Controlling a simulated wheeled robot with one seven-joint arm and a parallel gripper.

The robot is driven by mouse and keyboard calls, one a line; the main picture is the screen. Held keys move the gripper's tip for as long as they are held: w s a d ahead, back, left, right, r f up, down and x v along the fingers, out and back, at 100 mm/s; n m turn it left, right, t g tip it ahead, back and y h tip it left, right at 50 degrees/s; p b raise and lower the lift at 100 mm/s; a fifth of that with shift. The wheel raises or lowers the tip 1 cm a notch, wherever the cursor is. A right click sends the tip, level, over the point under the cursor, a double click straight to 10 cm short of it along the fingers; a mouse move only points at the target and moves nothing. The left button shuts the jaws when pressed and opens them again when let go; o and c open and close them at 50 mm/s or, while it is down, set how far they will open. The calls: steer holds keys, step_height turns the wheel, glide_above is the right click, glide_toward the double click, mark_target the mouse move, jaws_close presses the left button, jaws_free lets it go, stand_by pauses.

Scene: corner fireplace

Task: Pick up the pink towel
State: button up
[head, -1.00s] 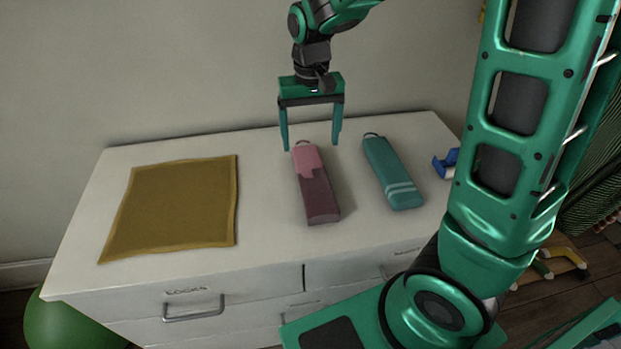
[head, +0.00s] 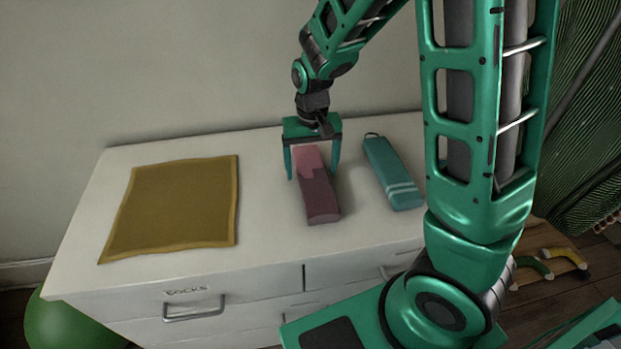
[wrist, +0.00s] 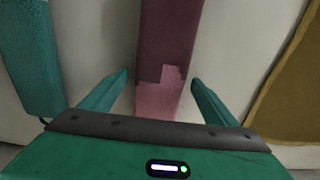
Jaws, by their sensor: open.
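The pink towel (head: 318,190) is a folded or rolled long bundle, light pink at its far end and dark maroon at its near end. It lies on top of the white dresser. My gripper (head: 312,176) is open above the towel's far, light pink end, with one finger on each side. In the wrist view, the towel (wrist: 168,45) runs between the two open fingers of my gripper (wrist: 160,82), with space on both sides. The fingers do not visibly touch it. The gripper's palm hides the towel's far tip in the wrist view.
A teal rolled bundle (head: 391,172) lies to the right of the towel. A flat mustard cloth (head: 172,208) lies to the left. The white dresser (head: 268,237) has bare top between these things. A green ball (head: 75,325) stands on the floor at lower left.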

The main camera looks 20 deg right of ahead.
steer(key=c, duration=1.3)
steer(key=shift+o, duration=0.2)
steer(key=shift+r, duration=0.15)
